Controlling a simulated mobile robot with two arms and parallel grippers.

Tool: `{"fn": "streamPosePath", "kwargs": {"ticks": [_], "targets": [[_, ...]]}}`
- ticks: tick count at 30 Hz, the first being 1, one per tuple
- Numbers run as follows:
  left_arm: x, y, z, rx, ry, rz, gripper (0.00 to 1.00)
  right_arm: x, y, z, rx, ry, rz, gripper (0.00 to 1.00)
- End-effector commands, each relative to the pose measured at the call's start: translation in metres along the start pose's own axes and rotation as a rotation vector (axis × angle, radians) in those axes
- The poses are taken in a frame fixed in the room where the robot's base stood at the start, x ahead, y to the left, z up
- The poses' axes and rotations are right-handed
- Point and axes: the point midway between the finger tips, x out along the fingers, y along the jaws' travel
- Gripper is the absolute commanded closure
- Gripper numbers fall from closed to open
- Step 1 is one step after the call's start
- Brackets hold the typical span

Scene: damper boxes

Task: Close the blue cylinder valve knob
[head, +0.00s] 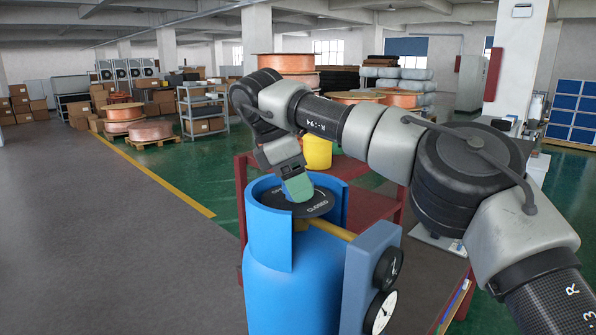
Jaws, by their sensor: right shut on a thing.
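The blue cylinder (283,255) stands upright in front of me, with a raised blue collar around its top. Inside the collar is the dark round valve knob (318,208), marked "CLOSED" on its face. My right arm comes in from the right, and my right gripper (299,192) points down onto the knob from above. It is shut on the knob; its fingertips cover part of the knob's far side. My left gripper is not in view.
A yellow pipe (331,229) runs from the cylinder to a blue-grey block (368,275) with two round gauges at the right. A red shelf frame (240,200) stands close behind. The grey floor at the left is clear.

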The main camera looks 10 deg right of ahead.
Motion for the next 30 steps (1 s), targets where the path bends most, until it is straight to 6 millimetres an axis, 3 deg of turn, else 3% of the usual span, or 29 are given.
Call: {"fn": "streamPosePath", "kwargs": {"ticks": [7,25,26,30], "targets": [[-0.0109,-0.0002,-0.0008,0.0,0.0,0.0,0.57,-0.0035,0.0004,0.0021,0.094,0.002,-0.033,0.65],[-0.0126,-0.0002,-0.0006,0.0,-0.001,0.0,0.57,-0.0022,0.0005,0.0019,0.128,0.003,-0.046,0.65],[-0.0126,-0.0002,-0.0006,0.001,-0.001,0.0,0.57,-0.0021,0.0005,0.0019,0.128,0.003,-0.046,0.37],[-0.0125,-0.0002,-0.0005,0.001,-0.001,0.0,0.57,-0.0014,0.0004,0.0013,0.125,0.002,-0.048,0.16]]}}
